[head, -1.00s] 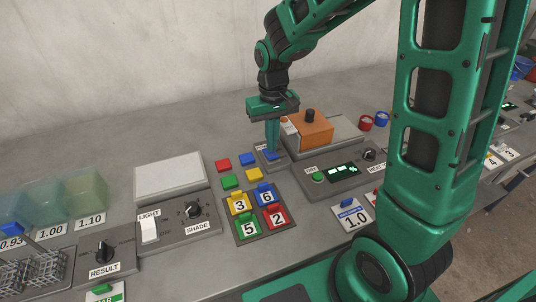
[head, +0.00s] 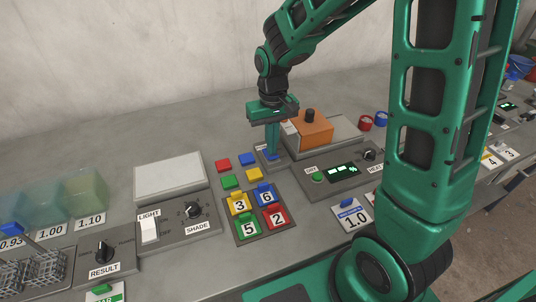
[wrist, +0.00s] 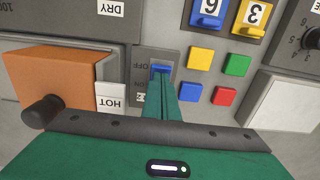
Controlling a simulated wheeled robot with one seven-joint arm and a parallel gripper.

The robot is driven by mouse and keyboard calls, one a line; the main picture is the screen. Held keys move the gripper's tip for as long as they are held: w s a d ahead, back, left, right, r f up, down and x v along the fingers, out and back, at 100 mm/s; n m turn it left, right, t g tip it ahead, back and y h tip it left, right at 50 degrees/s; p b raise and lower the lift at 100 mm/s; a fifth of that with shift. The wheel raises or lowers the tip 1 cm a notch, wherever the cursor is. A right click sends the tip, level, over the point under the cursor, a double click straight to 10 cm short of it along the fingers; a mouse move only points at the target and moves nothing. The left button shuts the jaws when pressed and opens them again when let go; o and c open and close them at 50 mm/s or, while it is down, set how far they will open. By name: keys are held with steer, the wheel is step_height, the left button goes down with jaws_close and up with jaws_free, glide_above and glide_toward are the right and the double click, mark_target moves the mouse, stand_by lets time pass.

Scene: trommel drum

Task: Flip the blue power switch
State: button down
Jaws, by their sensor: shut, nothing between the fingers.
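The blue power switch (wrist: 161,69) sits on a small grey plate marked OFF, with a second label partly covered by my fingers. In the head view only a bit of the switch (head: 274,157) shows beside my fingertips. My gripper (wrist: 161,82) is shut and empty, pointing down with its fingertips at the switch. It also shows in the head view (head: 272,153), over the plate next to the orange block. The fingertips seem to touch or nearly touch the switch; I cannot tell which. The switch's exact tilt is hard to read.
An orange block with a black knob (head: 311,128) stands close on the right, by a panel with a green display (head: 343,170). Loose coloured blocks (head: 247,160) lie to the left. Numbered tiles (head: 249,229) are in front. The counter behind is clear.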

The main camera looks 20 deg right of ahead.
steer(key=shift+f, duration=0.5)
steer(key=shift+r, duration=0.1)
step_height(320, 180, up, 7)
stand_by(1.2)
steer(key=s+d+r+t, duration=0.5)
steer(key=s+d, duration=0.1)
steer(key=s, duration=0.3)
steer(key=s+d+m+g, duration=0.2)
steer(key=s+d, duration=0.3)
steer(key=s, duration=0.3)
steer(key=s+d+f+m+g, duration=0.1)
steer(key=s+d+m+g, duration=0.2)
steer(key=s+d, duration=0.3)
steer(key=shift+s+f+m, duration=0.25)
steer(key=shift+s+m, duration=0.45)
steer(key=shift+s, duration=0.4)
